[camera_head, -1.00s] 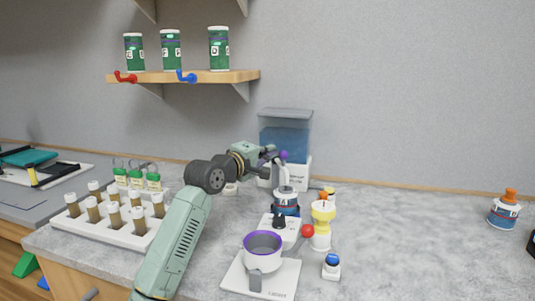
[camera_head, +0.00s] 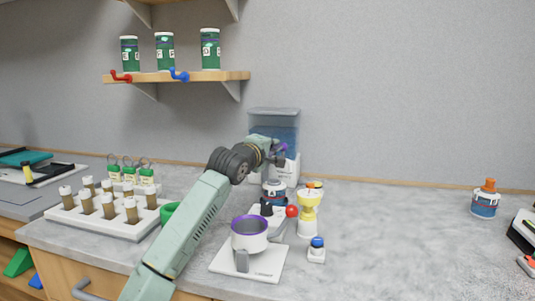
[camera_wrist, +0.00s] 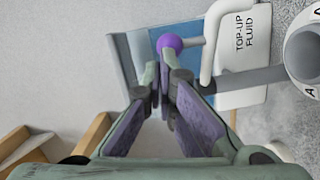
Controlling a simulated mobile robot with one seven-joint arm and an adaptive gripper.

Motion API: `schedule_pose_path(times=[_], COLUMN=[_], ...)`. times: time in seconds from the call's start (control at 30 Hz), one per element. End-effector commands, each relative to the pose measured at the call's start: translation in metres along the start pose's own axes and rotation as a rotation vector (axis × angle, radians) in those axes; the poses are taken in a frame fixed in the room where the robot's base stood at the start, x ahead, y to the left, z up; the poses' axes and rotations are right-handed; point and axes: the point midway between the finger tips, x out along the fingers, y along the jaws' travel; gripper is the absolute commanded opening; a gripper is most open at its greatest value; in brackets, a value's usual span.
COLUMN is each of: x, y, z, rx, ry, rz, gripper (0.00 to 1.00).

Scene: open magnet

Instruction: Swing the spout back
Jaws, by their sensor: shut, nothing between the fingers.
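The top-up fluid dispenser (camera_head: 273,121) stands against the wall, with a translucent blue tank and a white base. In the wrist view its label (camera_wrist: 246,38) reads "TOP-UP FLUID". Its white curved spout (camera_wrist: 208,62) carries a purple ball knob (camera_wrist: 170,43) on a short stem. The knob also shows in the head view (camera_head: 284,147). My gripper (camera_wrist: 160,78) is shut and empty, its fingertips close to the knob, just below it in the wrist view. I cannot tell whether they touch. In the head view my gripper (camera_head: 279,159) hides most of the spout.
Nearby are a yellow-and-white container (camera_head: 309,215), a red ball knob (camera_head: 292,211) and a purple-rimmed cup (camera_head: 250,226). A vial rack (camera_head: 130,226) is left of my arm. The counter at right is mostly clear.

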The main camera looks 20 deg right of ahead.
Motion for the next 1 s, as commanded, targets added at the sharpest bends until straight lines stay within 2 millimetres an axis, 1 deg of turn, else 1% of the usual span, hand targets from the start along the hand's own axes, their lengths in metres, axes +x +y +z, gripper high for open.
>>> schedule_pose_path(times=[0.03, 0.2, 0.4, 0.7, 1.0], x=[0.003, 0.013, 0.024, 0.035, 0.038], y=[-0.002, 0.001, 0.004, 0.006, 0.007], z=[0.005, 0.014, 0.020, 0.024, 0.025], rx=[0.003, 0.003, 0.001, 0.000, -0.001], ry=[-0.001, -0.002, -0.001, -0.001, -0.001], rz=[0.000, 0.000, 0.000, 0.000, 0.000], gripper=[0.00, 0.00, 0.00, 0.00, 0.00])
